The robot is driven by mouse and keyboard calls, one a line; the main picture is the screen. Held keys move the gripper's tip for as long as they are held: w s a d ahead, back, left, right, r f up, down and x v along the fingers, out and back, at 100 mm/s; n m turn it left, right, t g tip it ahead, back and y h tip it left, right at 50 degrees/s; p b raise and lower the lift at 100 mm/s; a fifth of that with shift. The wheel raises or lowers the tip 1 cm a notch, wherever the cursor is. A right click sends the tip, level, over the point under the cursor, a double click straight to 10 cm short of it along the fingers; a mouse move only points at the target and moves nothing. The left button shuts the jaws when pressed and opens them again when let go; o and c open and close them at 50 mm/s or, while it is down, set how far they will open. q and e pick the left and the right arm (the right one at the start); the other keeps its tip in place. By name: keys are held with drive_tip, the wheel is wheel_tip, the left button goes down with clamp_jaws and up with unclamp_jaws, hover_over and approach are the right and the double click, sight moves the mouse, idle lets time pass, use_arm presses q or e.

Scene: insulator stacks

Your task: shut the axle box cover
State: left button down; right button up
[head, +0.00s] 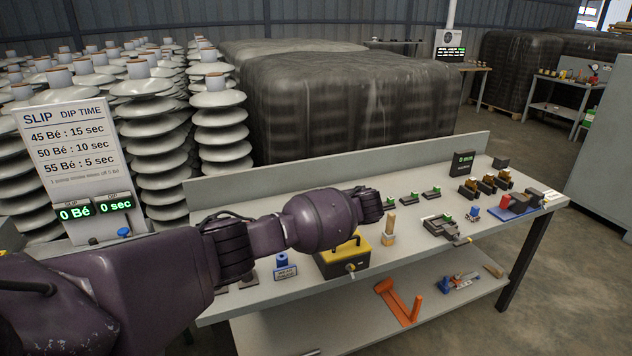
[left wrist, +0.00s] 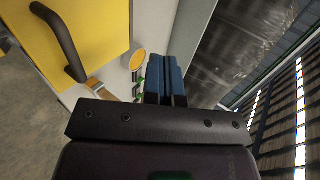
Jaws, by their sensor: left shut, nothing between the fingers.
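The axle box (head: 336,268) is a dark box on the bench, with a yellow cover (head: 362,250) that has a black bar handle. My left forearm hides part of it in the head view, and I cannot tell how far the cover is open. In the left wrist view the yellow cover (left wrist: 105,25) fills the upper left, with its black handle (left wrist: 60,42) facing the camera. My left gripper (head: 372,206) is above and behind the box, near the bench's back board. Its blue fingers (left wrist: 164,80) are together and empty, apart from the cover. My right gripper is not in view.
Several small dark parts lie farther right. The bench (head: 420,270) has a raised back board. Insulator stacks (head: 222,130) and wrapped pallets (head: 350,100) stand behind.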

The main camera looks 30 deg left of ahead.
sight(346, 255)
use_arm(q)
drive_tip(key=s+d+f+t+y+b, duration=0.1)
drive_tip(key=f, duration=0.1)
drive_tip(key=s+d+f+t+y, duration=0.1)
drive_tip(key=f, duration=0.1)
drive_tip(key=d+f+t+y+b, duration=0.1)
drive_tip(key=shift+s+d+f+y+b, duration=0.1)
drive_tip(key=shift+s+f+y+b, duration=0.2)
drive_tip(key=shift+s+f+y, duration=0.1)
drive_tip(key=shift+s+d+f+b, duration=0.1)
drive_tip(key=shift+d+f+b, duration=0.1)
drive_tip(key=shift+f, duration=0.15)
drive_tip(key=shift+s+d+f+b, duration=0.1)
drive_tip(key=shift+f+b, duration=0.1)
drive_tip(key=shift+f, duration=0.1)
drive_tip(key=shift+s+f, duration=0.1)
drive_tip(key=shift+f, duration=0.1)
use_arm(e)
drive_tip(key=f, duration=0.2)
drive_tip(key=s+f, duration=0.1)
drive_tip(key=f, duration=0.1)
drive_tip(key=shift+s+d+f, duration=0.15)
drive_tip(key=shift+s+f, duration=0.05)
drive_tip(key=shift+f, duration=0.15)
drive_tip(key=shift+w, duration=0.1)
